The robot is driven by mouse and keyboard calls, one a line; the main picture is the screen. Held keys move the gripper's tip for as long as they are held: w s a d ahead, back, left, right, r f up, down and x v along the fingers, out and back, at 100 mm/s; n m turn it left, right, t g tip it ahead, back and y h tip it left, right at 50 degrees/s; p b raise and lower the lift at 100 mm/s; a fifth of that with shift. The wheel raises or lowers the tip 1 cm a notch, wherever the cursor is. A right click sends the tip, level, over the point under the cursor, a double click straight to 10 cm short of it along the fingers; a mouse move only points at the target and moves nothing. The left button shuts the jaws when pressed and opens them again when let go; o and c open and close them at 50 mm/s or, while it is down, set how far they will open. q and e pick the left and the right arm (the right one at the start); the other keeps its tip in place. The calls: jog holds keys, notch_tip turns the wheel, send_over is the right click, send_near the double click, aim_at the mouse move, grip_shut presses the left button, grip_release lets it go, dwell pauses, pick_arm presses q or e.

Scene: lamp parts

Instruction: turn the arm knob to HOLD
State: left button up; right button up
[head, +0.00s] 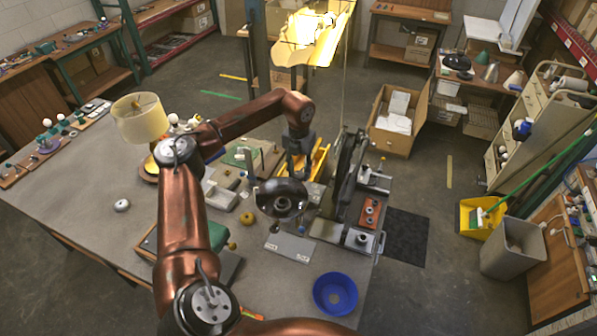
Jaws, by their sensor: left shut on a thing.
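A dark, round, glossy lamp head (282,199) stands over the right part of the grey workbench (90,205). My left gripper (296,172) points down just above and behind it, at the lamp's arm. It is shut on a small part there, which seems to be the arm knob; the fingers and the lamp head hide most of it, so its setting cannot be read. A grey plate (289,247) with two small white labels lies in front of the lamp head; the lettering is too small to read. My right gripper is not in view.
A blue bowl (335,294) stands at the bench's front right. A cream lampshade (139,118) stands behind my left arm. A yellow tray (318,160) is behind the gripper, and a dark upright fixture (350,180) is close on its right. The bench's left part is mostly clear.

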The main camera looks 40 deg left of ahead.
aim_at(299, 174)
pick_arm(q)
jog(key=o, duration=1.2)
jog(key=shift+c, duration=0.2)
notch_tip(299, 174, up, 12)
